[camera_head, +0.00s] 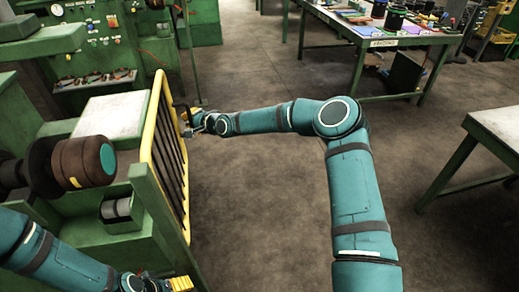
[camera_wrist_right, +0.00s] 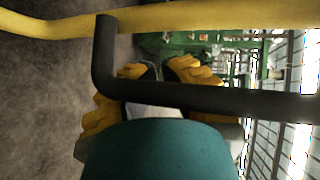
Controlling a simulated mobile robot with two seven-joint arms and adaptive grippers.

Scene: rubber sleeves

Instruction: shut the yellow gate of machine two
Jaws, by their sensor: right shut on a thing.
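The yellow gate (camera_head: 148,120), a yellow frame with dark bars, stands upright along the right side of the green machine in the head view. Its yellow rail (camera_wrist_right: 220,16) crosses the top of the right wrist view. My right gripper (camera_head: 190,122) is at the gate's outer side, near its far end. In the wrist view, its yellow-padded fingers (camera_wrist_right: 160,76) are shut on the gate's black bent handle (camera_wrist_right: 215,98). My left gripper (camera_head: 168,284) is low at the bottom edge, near the gate's near end; its finger opening is unclear.
The green machine (camera_head: 75,235) carries a brown roller (camera_head: 82,160) left of the gate. A green control cabinet (camera_head: 98,40) stands behind. The floor (camera_head: 265,190) right of the gate is open around my right arm. Green tables stand at the back (camera_head: 345,32) and right (camera_head: 455,165).

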